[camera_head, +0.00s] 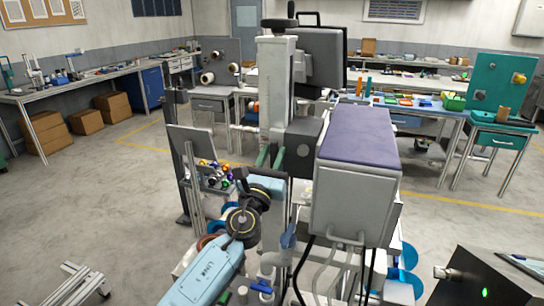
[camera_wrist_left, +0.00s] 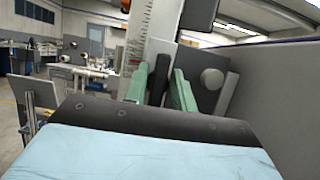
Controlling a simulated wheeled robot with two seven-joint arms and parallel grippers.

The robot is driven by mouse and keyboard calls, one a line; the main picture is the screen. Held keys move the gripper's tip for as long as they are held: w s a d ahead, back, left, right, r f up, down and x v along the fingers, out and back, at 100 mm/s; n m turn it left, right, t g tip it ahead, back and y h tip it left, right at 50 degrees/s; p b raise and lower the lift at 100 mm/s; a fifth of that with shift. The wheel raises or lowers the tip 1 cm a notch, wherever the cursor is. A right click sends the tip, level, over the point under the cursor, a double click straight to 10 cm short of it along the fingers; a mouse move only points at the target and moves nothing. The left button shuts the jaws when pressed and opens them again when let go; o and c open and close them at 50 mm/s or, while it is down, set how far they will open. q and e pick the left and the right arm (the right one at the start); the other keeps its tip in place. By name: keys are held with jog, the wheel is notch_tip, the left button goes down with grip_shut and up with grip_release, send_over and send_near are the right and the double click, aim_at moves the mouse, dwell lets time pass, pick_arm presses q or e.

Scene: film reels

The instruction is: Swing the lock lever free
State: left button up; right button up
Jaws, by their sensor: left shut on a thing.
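My left gripper (camera_head: 268,156) reaches in from the lower left, its green fingers up against the front of a tall pale column (camera_head: 277,85). A dark block with a round grey knob (camera_wrist_left: 212,78) sits just right of the fingers. The column carries a printed scale (camera_wrist_left: 137,35) in the wrist view. My right gripper is in neither view.
A large grey box with a purple top (camera_head: 357,140) stands close on the right of the column. A tilted grey panel (camera_head: 190,146) and small coloured items are on the left. Workbenches line the back wall; the floor at left is largely open.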

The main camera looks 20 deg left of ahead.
pick_arm(q)
jog(key=shift+n, duration=0.4)
jog(key=n+y, duration=0.2)
jog(key=n, duration=0.1)
jog(key=n+y+b, duration=0.1)
jog(key=n, duration=0.2)
jog(key=shift+a+n+g+y, duration=0.1)
jog(key=shift+n+g+y, duration=0.2)
jog(key=shift+y, duration=0.1)
jog(key=n+y, duration=0.1)
jog(key=n, duration=0.2)
jog(key=n+g+y, duration=0.1)
jog(key=n, duration=0.2)
jog(key=shift+g, duration=0.3)
jog(key=shift+a+f+n+g+y+p, duration=0.1)
jog(key=shift+n+g+y+p, duration=0.3)
jog(key=shift+n, duration=1.15)
jog(key=shift+f+n+g+y+p, duration=0.1)
jog(key=shift+n+g+p, duration=0.65)
jog(key=shift+n, duration=0.75)
jog(key=shift+a+f+n+g+y+p, duration=0.15)
jog(key=shift+n+g+p, duration=0.4)
jog(key=shift+n, duration=1)
jog(key=shift+d, duration=0.1)
jog(key=o, duration=0.7)
jog(key=shift+o, duration=0.2)
jog(key=shift+r, duration=0.1)
jog(key=shift+s, duration=0.1)
